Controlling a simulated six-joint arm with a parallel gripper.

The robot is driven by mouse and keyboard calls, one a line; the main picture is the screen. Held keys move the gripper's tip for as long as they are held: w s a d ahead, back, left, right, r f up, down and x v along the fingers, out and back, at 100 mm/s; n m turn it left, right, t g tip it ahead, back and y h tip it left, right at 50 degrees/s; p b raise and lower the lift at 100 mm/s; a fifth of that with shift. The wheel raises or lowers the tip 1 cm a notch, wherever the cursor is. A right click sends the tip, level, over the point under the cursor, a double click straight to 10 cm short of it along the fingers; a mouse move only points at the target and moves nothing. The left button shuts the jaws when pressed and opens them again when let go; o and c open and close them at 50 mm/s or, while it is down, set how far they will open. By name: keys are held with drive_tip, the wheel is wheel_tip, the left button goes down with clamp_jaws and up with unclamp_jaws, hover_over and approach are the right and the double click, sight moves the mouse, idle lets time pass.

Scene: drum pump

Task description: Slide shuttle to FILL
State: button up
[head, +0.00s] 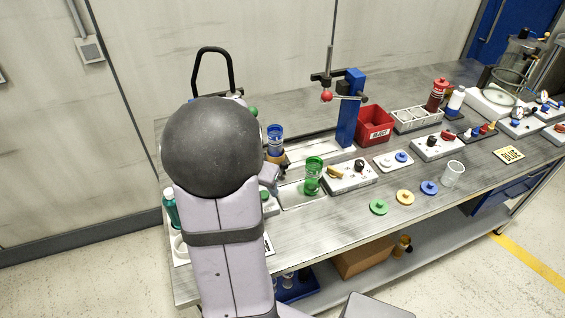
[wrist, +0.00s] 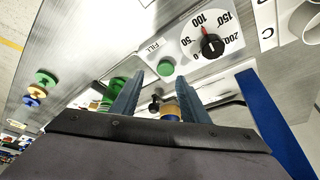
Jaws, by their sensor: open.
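In the wrist view my gripper (wrist: 160,84) is open, its two fingers spread. A tan round part (wrist: 170,108) with a black knob (wrist: 155,104) beside it shows between the fingers; it may belong to the shuttle, whose outline I cannot make out. A FILL label (wrist: 154,46) and a green button (wrist: 165,67) lie just beyond the fingertips.
A dial (wrist: 210,45) sits beside the FILL label. Coloured discs (head: 405,197) lie near the front edge. A black hoop (head: 212,68) rises behind my arm.

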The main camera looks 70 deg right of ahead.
drive_tip(key=shift+d, duration=0.1)
drive_tip(key=shift+d+r+p, duration=0.1)
drive_tip(key=shift+d+p, duration=0.3)
drive_tip(key=shift+d, duration=0.2)
drive_tip(key=p, duration=0.5)
approach(283, 164)
drive_tip(key=x, duration=0.5)
drive_tip(key=shift+a, duration=0.1)
drive_tip(key=shift+x, duration=1.1)
drive_tip(key=shift+d+f, duration=0.35)
drive_tip(key=shift+f, duration=0.3)
clamp_jaws()
